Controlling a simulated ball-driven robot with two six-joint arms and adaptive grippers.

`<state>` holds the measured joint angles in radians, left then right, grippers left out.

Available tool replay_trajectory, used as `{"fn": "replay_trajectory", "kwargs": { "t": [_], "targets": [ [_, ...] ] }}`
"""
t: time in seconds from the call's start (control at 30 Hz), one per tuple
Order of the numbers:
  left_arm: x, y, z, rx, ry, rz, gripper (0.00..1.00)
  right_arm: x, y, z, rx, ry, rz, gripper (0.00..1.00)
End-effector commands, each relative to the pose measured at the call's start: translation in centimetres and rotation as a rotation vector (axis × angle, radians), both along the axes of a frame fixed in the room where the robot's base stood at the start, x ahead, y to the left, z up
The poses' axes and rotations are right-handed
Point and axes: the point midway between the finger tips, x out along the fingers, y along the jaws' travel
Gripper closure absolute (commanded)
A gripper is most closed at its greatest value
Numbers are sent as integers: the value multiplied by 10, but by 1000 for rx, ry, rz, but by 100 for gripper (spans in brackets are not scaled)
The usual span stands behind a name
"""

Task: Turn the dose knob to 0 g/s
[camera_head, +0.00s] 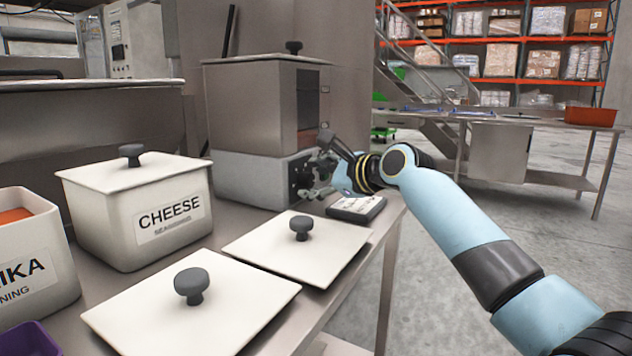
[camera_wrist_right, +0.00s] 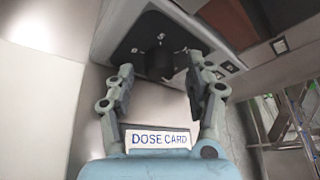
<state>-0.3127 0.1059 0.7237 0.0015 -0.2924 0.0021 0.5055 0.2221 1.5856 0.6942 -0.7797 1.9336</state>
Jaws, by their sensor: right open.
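The dose knob (camera_wrist_right: 158,62) is a dark round knob on a black dial plate (camera_wrist_right: 140,32) with small white marks, seen in the right wrist view. The plate is on the grey base of the steel dosing machine (camera_head: 240,180), which stands at the back of the table in the head view. My right gripper (camera_head: 318,180) is at the machine's front face; in the wrist view its open fingers (camera_wrist_right: 158,85) are on either side of the knob, with no clear contact visible. The knob's setting is too small to read. My left gripper is not in view.
A dose card (camera_head: 356,208) lies by the machine's base. Two white lids (camera_head: 255,255) (camera_head: 150,315) with dark knobs lie on the table. A cheese seasoning bin (camera_head: 120,230) and a paprika bin (camera_head: 30,300) stand at left. Open floor lies to the right.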

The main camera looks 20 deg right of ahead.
Motion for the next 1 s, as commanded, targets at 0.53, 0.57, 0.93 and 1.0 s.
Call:
{"fn": "replay_trajectory", "kwargs": {
  "t": [0.53,0.57,0.93,1.0],
  "targets": [
    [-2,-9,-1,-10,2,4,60,-1,0,0,-1,0,0,100],
    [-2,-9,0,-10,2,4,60,-1,0,0,-3,-2,0,100],
    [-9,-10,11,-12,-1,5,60,-2,1,-1,-124,-95,0,100],
    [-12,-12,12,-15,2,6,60,-2,1,-2,-165,-127,0,100]
  ]
}}
